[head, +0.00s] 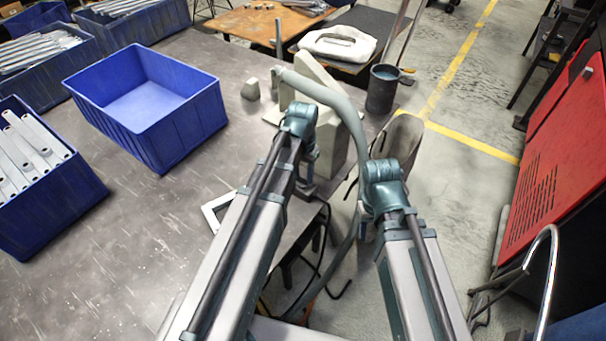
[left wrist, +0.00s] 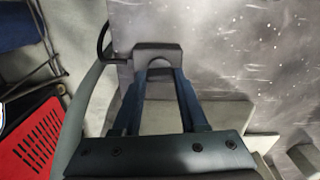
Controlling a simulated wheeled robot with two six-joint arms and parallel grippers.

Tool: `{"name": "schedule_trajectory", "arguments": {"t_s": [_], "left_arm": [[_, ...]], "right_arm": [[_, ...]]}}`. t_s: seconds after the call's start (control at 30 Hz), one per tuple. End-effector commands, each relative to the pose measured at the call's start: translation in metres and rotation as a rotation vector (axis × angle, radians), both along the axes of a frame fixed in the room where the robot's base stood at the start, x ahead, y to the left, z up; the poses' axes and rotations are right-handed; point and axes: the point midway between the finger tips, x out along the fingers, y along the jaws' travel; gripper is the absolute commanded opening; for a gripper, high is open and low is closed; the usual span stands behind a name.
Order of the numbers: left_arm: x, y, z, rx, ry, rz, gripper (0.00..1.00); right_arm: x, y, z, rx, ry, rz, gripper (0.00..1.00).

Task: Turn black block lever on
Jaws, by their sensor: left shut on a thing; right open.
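A dark block (left wrist: 157,54), which looks like the black block lever, is at the fingertips of my left gripper (left wrist: 163,74) in the left wrist view. The fingers close on its near edge, and a rounded notch shows between them. In the head view my left gripper (head: 306,186) points down beside pale upright plates (head: 341,122), its fingertips largely hidden; I cannot make out the lever there. My right gripper (head: 365,228) hangs lower to the right, holding nothing I can see; its fingertips are hardly visible.
A thick grey curved tube (head: 330,95) arches close to both hands. A dark mug (head: 382,90) stands behind at the table's right edge. An empty blue bin (head: 150,105) and bins of metal brackets (head: 35,150) stand left. The grey tabletop (head: 130,230) in front is mostly clear.

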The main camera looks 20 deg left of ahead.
Motion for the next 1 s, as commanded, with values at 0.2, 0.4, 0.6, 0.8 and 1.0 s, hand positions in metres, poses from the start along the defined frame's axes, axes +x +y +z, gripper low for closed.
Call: {"name": "schedule_trajectory", "arguments": {"t_s": [0.2, 0.4, 0.6, 0.8, 1.0], "left_arm": [[-0.0002, 0.0000, -0.0001, 0.000, 0.000, -0.086, 0.00], [-0.0002, 0.0000, -0.0001, 0.000, 0.000, -0.122, 0.00], [-0.0002, -0.0001, -0.0001, 0.000, 0.000, -0.131, 0.00], [-0.0002, -0.0001, -0.0001, 0.000, 0.000, -0.131, 0.00], [-0.0002, -0.0001, -0.0001, 0.000, 0.000, -0.130, 0.67]], "right_arm": [[0.0000, 0.0000, -0.0001, 0.000, 0.000, 0.000, 0.50], [0.0000, 0.0000, -0.0001, 0.000, 0.000, 0.000, 0.50], [0.0000, 0.0000, -0.0001, 0.000, 0.000, 0.000, 0.50], [0.0000, 0.0000, -0.0001, 0.000, 0.000, 0.000, 0.50], [0.0000, 0.0000, -0.0001, 0.000, 0.000, 0.000, 0.50]]}}
